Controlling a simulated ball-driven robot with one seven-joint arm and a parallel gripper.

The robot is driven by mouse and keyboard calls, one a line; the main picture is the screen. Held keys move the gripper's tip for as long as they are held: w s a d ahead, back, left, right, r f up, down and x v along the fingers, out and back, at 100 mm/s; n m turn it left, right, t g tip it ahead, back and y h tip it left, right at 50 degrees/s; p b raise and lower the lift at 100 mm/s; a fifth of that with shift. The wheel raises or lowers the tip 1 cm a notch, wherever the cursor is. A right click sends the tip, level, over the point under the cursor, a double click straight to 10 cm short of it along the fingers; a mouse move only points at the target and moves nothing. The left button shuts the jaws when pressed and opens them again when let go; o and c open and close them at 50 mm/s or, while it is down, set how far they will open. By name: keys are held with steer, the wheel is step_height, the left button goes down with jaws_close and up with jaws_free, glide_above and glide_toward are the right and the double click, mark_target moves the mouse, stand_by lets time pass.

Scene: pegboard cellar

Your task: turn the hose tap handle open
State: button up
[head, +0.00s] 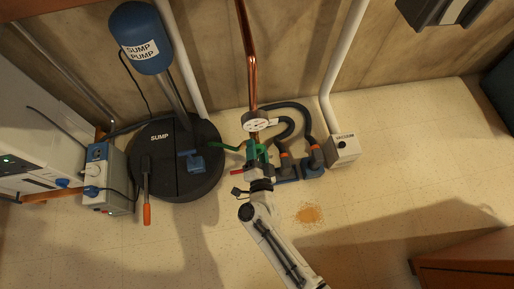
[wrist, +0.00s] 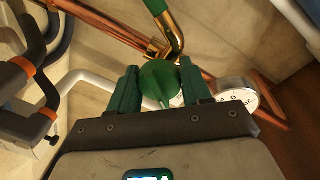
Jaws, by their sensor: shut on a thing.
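The hose tap handle (wrist: 160,84) is a round green knob in the wrist view, at the lower end of brass and copper pipe. My gripper (wrist: 161,88) has its two green fingers on either side of the knob and is shut on it. In the head view my gripper (head: 258,160) is at the foot of the copper pipe (head: 250,70), just below a white round gauge (head: 256,122). There the handle is mostly hidden by my gripper and arm. How far the handle is turned cannot be told.
A black sump lid (head: 178,175) with a blue sump pump (head: 140,38) stands left. Dark hoses with orange collars (head: 315,148) and a white vacuum box (head: 343,150) are close on the right. An orange-brown patch (head: 309,215) marks the floor. Open floor lies right.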

steer(key=m, duration=0.5)
steer(key=shift+d+y, duration=0.1)
steer(key=shift+y, duration=0.2)
steer(key=shift+m+g+y+b, duration=0.35)
steer(key=shift+m+b, duration=0.35)
steer(key=shift+m, duration=1.4)
steer(key=o, duration=1)
steer(key=shift+o, duration=0.2)
steer(key=p+v, duration=0.2)
steer(key=v, duration=0.9)
steer(key=shift+w, duration=0.1)
